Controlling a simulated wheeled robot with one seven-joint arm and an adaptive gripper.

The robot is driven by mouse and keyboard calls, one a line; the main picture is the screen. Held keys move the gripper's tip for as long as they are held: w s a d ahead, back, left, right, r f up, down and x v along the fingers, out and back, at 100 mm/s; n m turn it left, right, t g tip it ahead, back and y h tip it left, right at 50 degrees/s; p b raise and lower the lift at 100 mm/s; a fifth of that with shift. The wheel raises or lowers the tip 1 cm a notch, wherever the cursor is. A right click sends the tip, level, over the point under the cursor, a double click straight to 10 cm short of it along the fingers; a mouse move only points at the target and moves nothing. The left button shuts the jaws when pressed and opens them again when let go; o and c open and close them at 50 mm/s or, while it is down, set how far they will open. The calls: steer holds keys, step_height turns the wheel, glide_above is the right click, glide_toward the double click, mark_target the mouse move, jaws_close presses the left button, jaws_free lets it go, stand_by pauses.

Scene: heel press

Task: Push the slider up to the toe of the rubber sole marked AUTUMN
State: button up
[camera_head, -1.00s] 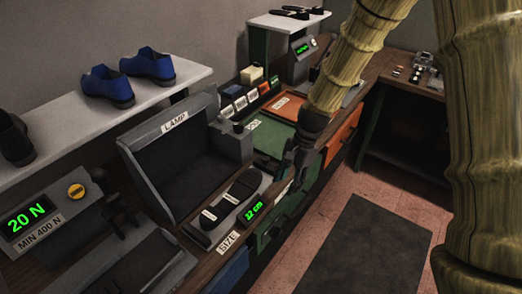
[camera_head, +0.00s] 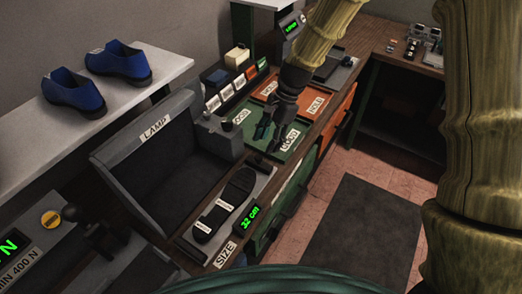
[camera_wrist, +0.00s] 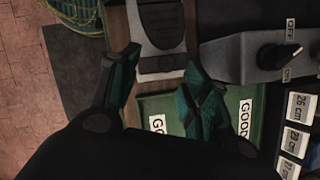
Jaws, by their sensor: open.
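A dark rubber sole (camera_head: 225,205) lies lengthwise in a grey size gauge (camera_head: 201,251) with a SIZE label and a green display (camera_head: 250,218) reading 32 cm. White labels on the sole are too small to read, so I cannot confirm AUTUMN. My gripper (camera_head: 270,138) is open and empty beyond the gauge's far end, over a green tray (camera_head: 295,143). In the wrist view its fingers (camera_wrist: 162,62) are spread, one on each side of the gauge end.
A dark booth labelled LAMP (camera_head: 150,170) stands left of the gauge. A grey switch box with a knob (camera_wrist: 283,55) is close to the fingers. Orange trays (camera_head: 316,104) lie farther back. Blue shoes (camera_head: 118,63) stand on a white shelf. The floor is on the right.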

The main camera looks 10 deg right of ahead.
mark_target(260, 156)
steer(key=f, duration=0.1)
steer(key=w+a+f+p, duration=0.1)
steer(key=f, duration=0.1)
steer(key=w+f, duration=0.1)
steer(key=f, duration=0.1)
steer(key=shift+a+f, duration=0.15)
steer(key=shift+a, duration=0.05)
steer(key=shift+s+a+f, duration=0.1)
steer(key=shift+s+f, duration=0.1)
steer(key=shift+f, duration=0.05)
steer(key=shift+s+a+f+p, duration=0.2)
steer(key=shift+s+p, duration=0.15)
steer(key=shift+s, duration=0.3)
steer(key=shift+w+a+f, duration=0.1)
steer(key=shift+w+f, duration=0.3)
steer(key=shift+f, duration=0.05)
steer(key=shift+s+r, duration=0.1)
steer(key=shift+s, duration=0.05)
steer(key=shift+c, duration=0.4)
steer(key=shift+s+r, duration=0.1)
steer(key=c, duration=0.7)
